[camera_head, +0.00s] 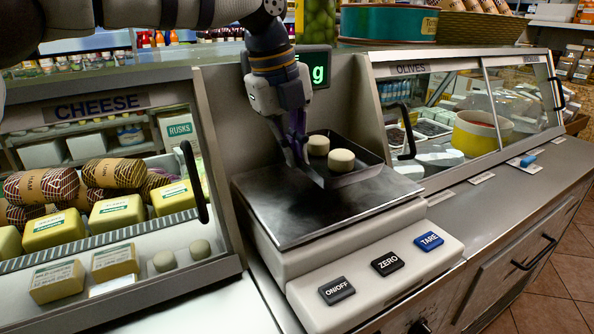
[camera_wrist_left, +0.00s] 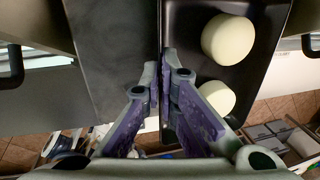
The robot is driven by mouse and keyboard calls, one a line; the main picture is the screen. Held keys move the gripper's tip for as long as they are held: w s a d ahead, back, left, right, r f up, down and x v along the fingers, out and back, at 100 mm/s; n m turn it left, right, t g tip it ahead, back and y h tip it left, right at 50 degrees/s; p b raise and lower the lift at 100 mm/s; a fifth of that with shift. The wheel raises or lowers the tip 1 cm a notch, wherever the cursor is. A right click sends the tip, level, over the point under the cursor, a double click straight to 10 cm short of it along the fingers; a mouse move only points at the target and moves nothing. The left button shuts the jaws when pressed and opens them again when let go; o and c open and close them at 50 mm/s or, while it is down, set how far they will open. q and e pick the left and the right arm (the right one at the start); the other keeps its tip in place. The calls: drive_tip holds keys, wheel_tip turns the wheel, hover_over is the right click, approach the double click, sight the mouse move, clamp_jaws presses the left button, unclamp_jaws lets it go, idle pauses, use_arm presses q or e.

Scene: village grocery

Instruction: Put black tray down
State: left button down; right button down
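The black tray (camera_head: 360,171) is over the metal plate (camera_head: 300,215) of the scale, toward its back right. I cannot tell whether it touches the plate. Two round pale cheeses (camera_head: 341,161) sit in it. My left gripper (camera_head: 299,160) reaches down from above at the tray's left edge. In the left wrist view, the purple-padded fingers (camera_wrist_left: 162,70) are closed on the tray's rim, one on each side; the tray (camera_wrist_left: 190,25) extends to the right with both cheeses (camera_wrist_left: 228,39) inside. My right gripper is not in view.
The scale's front has ON/OFF, ZERO and TARE buttons (camera_head: 387,263). A green-lit display (camera_head: 317,70) stands behind. A glass cheese case (camera_head: 100,190) is at left and an olives case (camera_head: 460,110) at right. The plate's front left is clear.

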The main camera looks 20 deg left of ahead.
sight(298, 186)
use_arm(q)
drive_tip(key=shift+w+f, duration=0.3)
drive_tip(key=shift+f, duration=0.05)
drive_tip(key=x, duration=0.3)
drive_tip(key=shift+a+f, duration=0.2)
drive_tip(key=shift+a, duration=0.15)
drive_tip(key=shift+s, duration=0.1)
drive_tip(key=c, duration=1.8)
unclamp_jaws()
drive_tip(key=shift+f, duration=0.15)
drive_tip(key=v, duration=1.2)
